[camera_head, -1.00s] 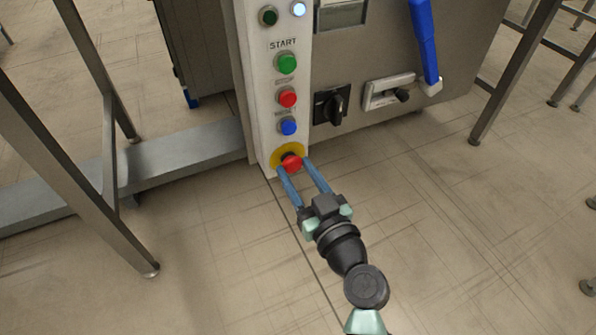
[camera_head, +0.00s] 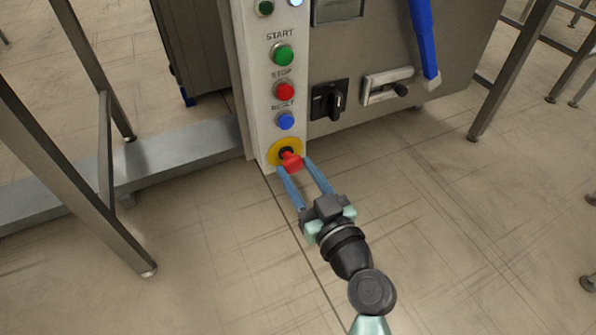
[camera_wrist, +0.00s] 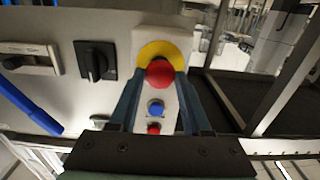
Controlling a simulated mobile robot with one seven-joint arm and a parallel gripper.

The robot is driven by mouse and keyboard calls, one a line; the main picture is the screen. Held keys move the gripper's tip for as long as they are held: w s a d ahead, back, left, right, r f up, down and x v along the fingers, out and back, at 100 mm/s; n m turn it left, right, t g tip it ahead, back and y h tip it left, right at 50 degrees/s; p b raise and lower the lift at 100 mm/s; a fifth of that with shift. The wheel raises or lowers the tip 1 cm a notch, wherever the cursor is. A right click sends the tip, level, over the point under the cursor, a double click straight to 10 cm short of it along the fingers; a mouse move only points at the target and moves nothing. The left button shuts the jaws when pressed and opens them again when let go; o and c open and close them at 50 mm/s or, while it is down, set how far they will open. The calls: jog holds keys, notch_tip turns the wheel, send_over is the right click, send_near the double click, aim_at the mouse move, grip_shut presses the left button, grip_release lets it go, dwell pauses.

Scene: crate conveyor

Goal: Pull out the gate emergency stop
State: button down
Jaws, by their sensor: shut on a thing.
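The emergency stop has a red mushroom head (camera_head: 292,163) on a yellow round plate (camera_head: 279,148) at the bottom of the white button column. The head stands out from the plate, with a red and dark stem showing behind it. My gripper (camera_head: 294,168) is shut on the red head, one blue finger on each side. In the wrist view the red head (camera_wrist: 160,73) sits between the fingertips, in front of the yellow plate (camera_wrist: 175,52).
Above it on the column are a blue button (camera_head: 285,120), a red stop button (camera_head: 285,90) and a green start button (camera_head: 282,55). A black rotary switch (camera_head: 330,100) and a latch handle (camera_head: 387,87) are to the right. A metal leg (camera_head: 75,190) stands at left.

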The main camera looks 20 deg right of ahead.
jog(key=shift+c, duration=1.7)
grip_release()
jog(key=shift+s, duration=0.1)
jog(key=s+p, duration=0.2)
jog(key=s, duration=1)
jog(key=shift+s+d, duration=0.25)
jog(key=shift+s, duration=0.15)
